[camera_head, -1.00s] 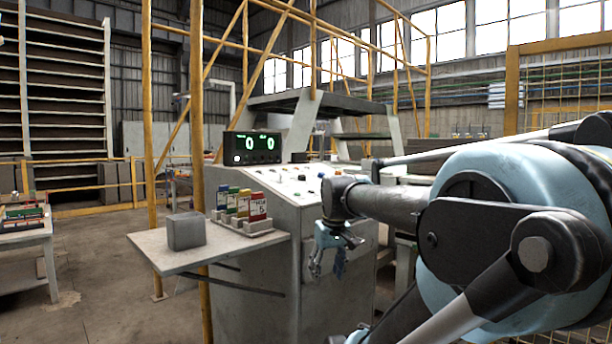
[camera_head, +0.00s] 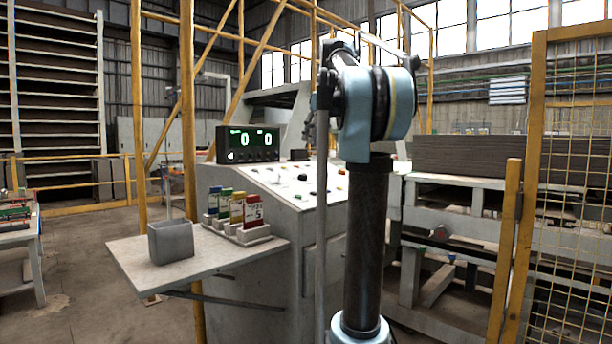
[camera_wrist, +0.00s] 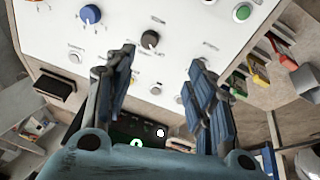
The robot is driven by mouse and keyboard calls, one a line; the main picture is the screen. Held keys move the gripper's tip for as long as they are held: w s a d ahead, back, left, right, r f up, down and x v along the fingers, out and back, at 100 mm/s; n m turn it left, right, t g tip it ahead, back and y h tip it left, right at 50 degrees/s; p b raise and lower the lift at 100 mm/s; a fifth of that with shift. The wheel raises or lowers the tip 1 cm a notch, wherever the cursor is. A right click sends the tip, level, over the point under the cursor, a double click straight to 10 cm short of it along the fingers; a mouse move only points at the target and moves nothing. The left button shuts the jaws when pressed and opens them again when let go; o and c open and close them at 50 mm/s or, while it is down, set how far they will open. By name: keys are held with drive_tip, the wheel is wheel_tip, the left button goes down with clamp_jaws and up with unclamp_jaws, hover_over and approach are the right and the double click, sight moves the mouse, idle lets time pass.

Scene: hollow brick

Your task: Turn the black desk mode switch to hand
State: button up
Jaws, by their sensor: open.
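The control desk (camera_head: 300,215) has a sloping white panel with several knobs and buttons. In the wrist view a black rotary switch (camera_wrist: 150,40) sits on the white panel (camera_wrist: 120,25), with small labels beside it too small to read. A blue knob (camera_wrist: 90,14) is to its left and a green button (camera_wrist: 242,12) to its right. My gripper (camera_wrist: 160,75) is open and empty. Its two fingers are apart over the panel, and the black switch shows between and slightly above the fingertips, with no contact visible. In the head view the single controls are too small to tell apart.
A display (camera_head: 248,144) reading two zeros stands at the panel's back edge. A side shelf (camera_head: 135,262) holds a grey box (camera_head: 171,242) and coloured cards (camera_head: 237,208). A yellow mesh fence (camera_head: 565,200) is at right; yellow posts rise behind the shelf.

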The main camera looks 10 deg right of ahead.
drive_tip(key=w+r, duration=0.1)
drive_tip(key=w, duration=0.1)
approach(303, 174)
drive_tip(key=x, duration=0.9)
drive_tip(key=shift+s, duration=0.25)
drive_tip(key=shift+c, duration=0.2)
drive_tip(key=c, duration=1)
